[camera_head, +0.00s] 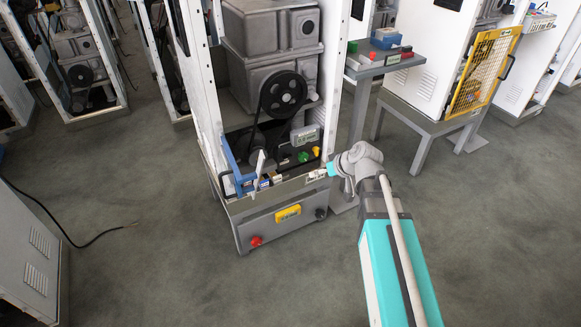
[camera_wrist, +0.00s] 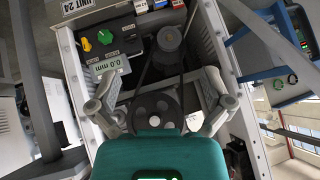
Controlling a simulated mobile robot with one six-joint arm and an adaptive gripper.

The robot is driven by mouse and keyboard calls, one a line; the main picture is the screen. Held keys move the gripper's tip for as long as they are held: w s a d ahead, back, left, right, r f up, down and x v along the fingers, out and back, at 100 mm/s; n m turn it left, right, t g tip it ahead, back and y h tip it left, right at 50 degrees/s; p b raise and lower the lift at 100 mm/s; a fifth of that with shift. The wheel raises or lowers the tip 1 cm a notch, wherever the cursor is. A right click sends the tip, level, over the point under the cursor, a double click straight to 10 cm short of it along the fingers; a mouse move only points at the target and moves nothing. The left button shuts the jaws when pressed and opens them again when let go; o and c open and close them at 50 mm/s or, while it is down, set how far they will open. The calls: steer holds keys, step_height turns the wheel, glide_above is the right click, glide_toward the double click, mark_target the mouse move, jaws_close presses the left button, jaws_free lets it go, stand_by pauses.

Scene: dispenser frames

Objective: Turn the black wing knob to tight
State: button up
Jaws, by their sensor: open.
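My gripper (camera_wrist: 160,78) is open and empty in the wrist view. Its two grey fingers stand wide apart in front of the machine's belt drive, and nothing is between them. In the head view my arm reaches to the machine's front rail, and the fingers are hard to make out. A small dark knob-like part (camera_head: 320,213) sits at the right of the machine's lower front; I cannot tell whether it is the black wing knob or how it is turned. No black wing shape shows clearly in the wrist view.
A green knob (camera_head: 303,156) sits on the machine's dark panel; it also shows in the wrist view (camera_wrist: 105,37). A black pulley (camera_head: 283,94) stands behind. A red button (camera_head: 256,241) and a yellow box (camera_head: 288,213) are below. White side posts flank the opening. Floor in front is clear.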

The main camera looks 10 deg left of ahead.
steer(key=w+a+f+n+t+y+b, duration=0.3)
steer(key=w+a+f+b, duration=0.45)
steer(key=b, duration=0.65)
steer(key=m+t+b, duration=0.2)
steer(key=t+b, duration=0.5)
steer(key=b, duration=1.1)
glide_toward(289, 158)
steer(key=v, duration=0.2)
steer(key=shift+s+d, duration=0.15)
steer(key=shift+s, duration=0.15)
steer(key=shift+r, duration=0.1)
steer(key=x, duration=1.3)
steer(key=shift+w+a, duration=0.3)
